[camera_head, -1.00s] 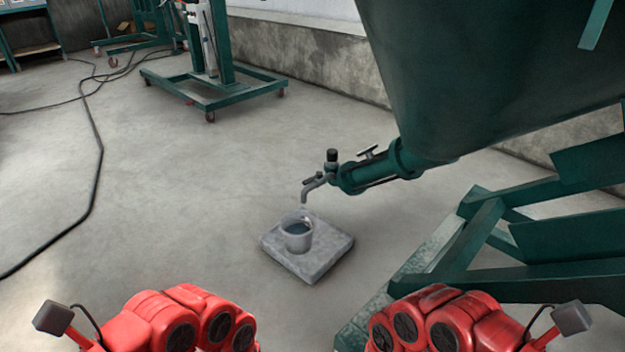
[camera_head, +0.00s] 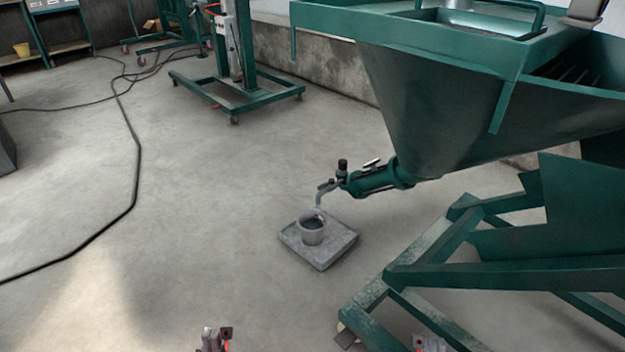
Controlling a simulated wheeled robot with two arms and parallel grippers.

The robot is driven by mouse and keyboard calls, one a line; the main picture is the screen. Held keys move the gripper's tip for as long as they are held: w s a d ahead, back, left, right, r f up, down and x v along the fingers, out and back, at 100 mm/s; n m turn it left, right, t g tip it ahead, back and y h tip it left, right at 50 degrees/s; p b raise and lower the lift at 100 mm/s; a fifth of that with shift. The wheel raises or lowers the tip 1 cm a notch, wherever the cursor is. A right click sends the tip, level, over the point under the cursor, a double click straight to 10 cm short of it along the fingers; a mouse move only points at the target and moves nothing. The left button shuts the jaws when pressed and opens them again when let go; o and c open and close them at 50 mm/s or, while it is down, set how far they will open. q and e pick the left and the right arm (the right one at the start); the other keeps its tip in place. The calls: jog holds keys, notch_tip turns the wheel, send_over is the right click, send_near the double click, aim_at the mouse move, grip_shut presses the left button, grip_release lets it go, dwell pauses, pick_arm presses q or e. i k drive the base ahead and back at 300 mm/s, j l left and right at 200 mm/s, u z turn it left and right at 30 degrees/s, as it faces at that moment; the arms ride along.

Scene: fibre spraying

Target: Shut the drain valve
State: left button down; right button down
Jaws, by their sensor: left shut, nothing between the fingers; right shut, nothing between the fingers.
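The drain valve (camera_head: 340,178) sits at the end of a green pipe (camera_head: 378,180) at the base of the green hopper (camera_head: 440,105). It has a dark upright knob (camera_head: 342,165), and a light lever handle (camera_head: 372,163) lies on the pipe behind it. Its bent grey spout (camera_head: 320,195) points down over a grey cup (camera_head: 311,228) holding dark liquid. My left gripper (camera_head: 214,338) and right gripper (camera_head: 431,343) show only partly at the bottom edge, shut and empty, well apart from the valve.
The cup stands on a grey slab (camera_head: 335,243) on the floor. The hopper's green frame (camera_head: 470,275) fills the lower right. A black hose (camera_head: 137,150) runs along the left floor. A green wheeled stand (camera_head: 240,90) is at the back. The floor left of the slab is clear.

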aim_at(331, 181)
jog(key=i+j, duration=0.1)
jog(key=j, duration=0.15)
jog(key=i+j, duration=0.1)
jog(key=j, duration=0.15)
jog(key=i+j+z, duration=0.1)
jog(key=i+j, duration=0.25)
jog(key=i+j+z, duration=0.1)
jog(key=i+j, duration=0.2)
jog(key=j, duration=0.15)
jog(key=i+j, duration=0.35)
jog(key=i+z, duration=0.15)
jog(key=i, duration=0.5)
jog(key=j, duration=0.05)
